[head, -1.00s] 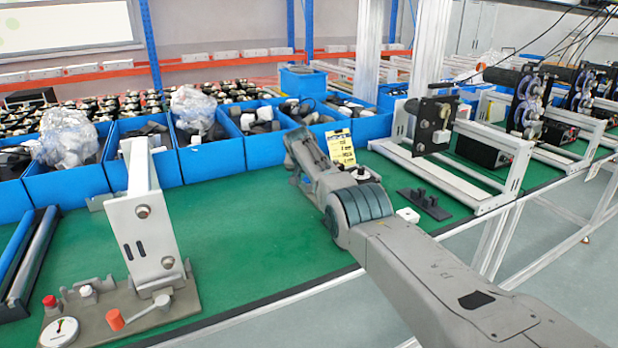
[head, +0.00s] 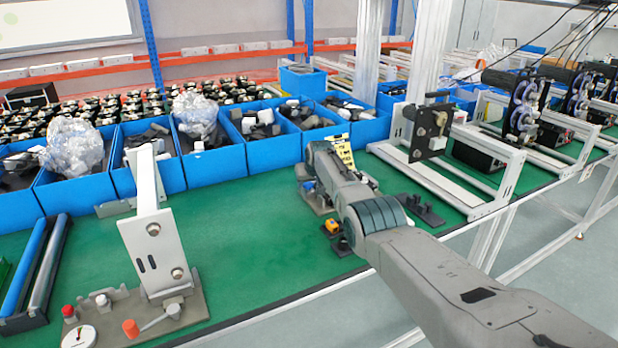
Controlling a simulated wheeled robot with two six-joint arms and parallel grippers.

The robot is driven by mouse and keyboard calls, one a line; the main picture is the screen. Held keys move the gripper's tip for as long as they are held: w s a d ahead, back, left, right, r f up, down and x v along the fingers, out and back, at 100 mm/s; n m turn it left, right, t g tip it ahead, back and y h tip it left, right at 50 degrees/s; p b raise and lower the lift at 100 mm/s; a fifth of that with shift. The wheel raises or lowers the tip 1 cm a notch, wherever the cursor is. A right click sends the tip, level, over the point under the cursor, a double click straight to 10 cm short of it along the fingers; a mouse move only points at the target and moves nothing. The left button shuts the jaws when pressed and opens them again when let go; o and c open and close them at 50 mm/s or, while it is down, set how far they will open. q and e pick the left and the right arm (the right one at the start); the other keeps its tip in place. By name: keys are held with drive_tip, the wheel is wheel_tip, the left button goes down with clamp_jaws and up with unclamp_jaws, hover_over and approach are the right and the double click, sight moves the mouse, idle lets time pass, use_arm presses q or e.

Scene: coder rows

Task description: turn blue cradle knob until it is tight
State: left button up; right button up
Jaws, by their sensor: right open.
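I cannot make out a blue cradle knob; it may be hidden behind my right arm. My right gripper (head: 312,180) is open above the green bench, at the end of the arm coming in from the lower right. It covers part of a grey fixture (head: 318,204) that carries a yellow label card (head: 344,156). A small orange block (head: 332,226) and a dark part (head: 342,244) lie just in front of that fixture, beside my wrist. Whether the fingers touch anything is hidden. My left gripper is out of view.
Blue and grey rollers (head: 30,268) lie farther left. Blue bins (head: 218,166) line the back. Green bench (head: 235,225) between is clear.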

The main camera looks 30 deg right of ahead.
drive_tip(key=shift+d+f+n, duration=0.1)
drive_tip(key=shift+n, duration=0.4)
drive_tip(key=n+y+b, duration=0.1)
drive_tip(key=b, duration=0.2)
drive_tip(key=n+y+b, duration=0.1)
drive_tip(key=n+b, duration=0.1)
drive_tip(key=b, duration=0.1)
drive_tip(key=shift+d+f, duration=0.15)
drive_tip(key=shift+f, duration=0.1)
drive_tip(key=shift+r+n+y+b, duration=0.25)
drive_tip(key=shift+n+y+b, duration=0.15)
drive_tip(key=shift+b, duration=0.25)
